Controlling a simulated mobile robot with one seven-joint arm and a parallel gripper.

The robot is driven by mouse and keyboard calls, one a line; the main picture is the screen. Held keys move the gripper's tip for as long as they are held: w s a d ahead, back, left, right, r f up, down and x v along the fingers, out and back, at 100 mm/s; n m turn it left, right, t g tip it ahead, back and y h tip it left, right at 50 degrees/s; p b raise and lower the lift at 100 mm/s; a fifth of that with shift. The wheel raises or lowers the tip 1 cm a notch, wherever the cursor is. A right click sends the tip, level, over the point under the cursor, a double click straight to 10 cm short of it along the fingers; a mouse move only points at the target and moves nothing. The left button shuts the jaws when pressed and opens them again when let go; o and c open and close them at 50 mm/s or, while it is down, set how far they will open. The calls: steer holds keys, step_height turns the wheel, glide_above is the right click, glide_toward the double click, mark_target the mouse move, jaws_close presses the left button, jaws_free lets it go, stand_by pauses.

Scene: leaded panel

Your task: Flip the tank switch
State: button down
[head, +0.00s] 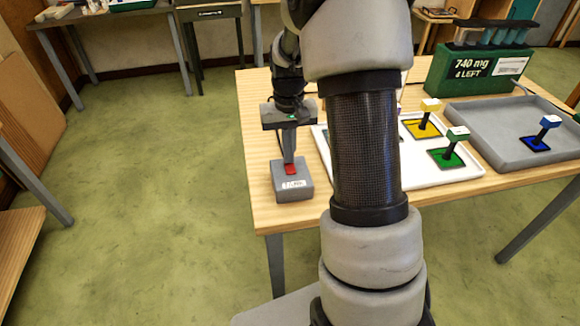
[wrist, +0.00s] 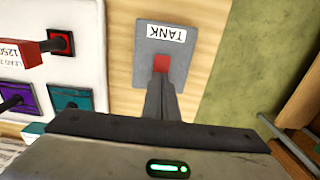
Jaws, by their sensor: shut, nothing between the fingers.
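The tank switch is a grey box (head: 296,186) with a red rocker (head: 291,169) on top and a white label, at the near left corner of the wooden table. In the wrist view the box (wrist: 147,72) carries a label reading TANK, upside down, and the red rocker (wrist: 161,63). My gripper (head: 289,160) points down at the rocker, with its fingers shut and empty. In the wrist view the fingertips (wrist: 160,78) are right at the rocker's edge. I cannot tell whether they touch it. The fingers hide part of the box.
A white panel (head: 470,178) with coloured squares and handled pieces lies right of the switch, partly behind my arm. A grey tray (head: 490,155) holds a blue piece (head: 545,132). A green box (head: 450,75) reading 740 mg stands behind. Floor is open on the left.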

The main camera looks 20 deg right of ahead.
steer(key=shift+f, duration=0.35)
steer(key=shift+r, duration=0.1)
step_height(320, 180, up, 7)
steer(key=p, duration=0.4)
steer(key=shift+p, duration=0.35)
stand_by(0.5)
steer(key=s+a+r+n+t+p, duration=0.1)
steer(key=s+a+r, duration=0.25)
steer(key=r, duration=0.25)
steer(key=s+a+r+t, duration=0.1)
steer(key=s+a+r, duration=0.1)
steer(key=s+r, duration=0.35)
steer(key=s+a+r+n+t+p, duration=0.1)
steer(key=s+a+r+t, duration=0.1)
steer(key=s+r, duration=0.35)
steer(key=s+a+r+t, duration=0.1)
steer(key=s+a+r, duration=0.1)
steer(key=s, duration=0.5)
steer(key=shift+s+a+r+t, duration=0.15)
steer(key=shift+s+r+t, duration=0.15)
steer(key=shift+r, duration=0.35)
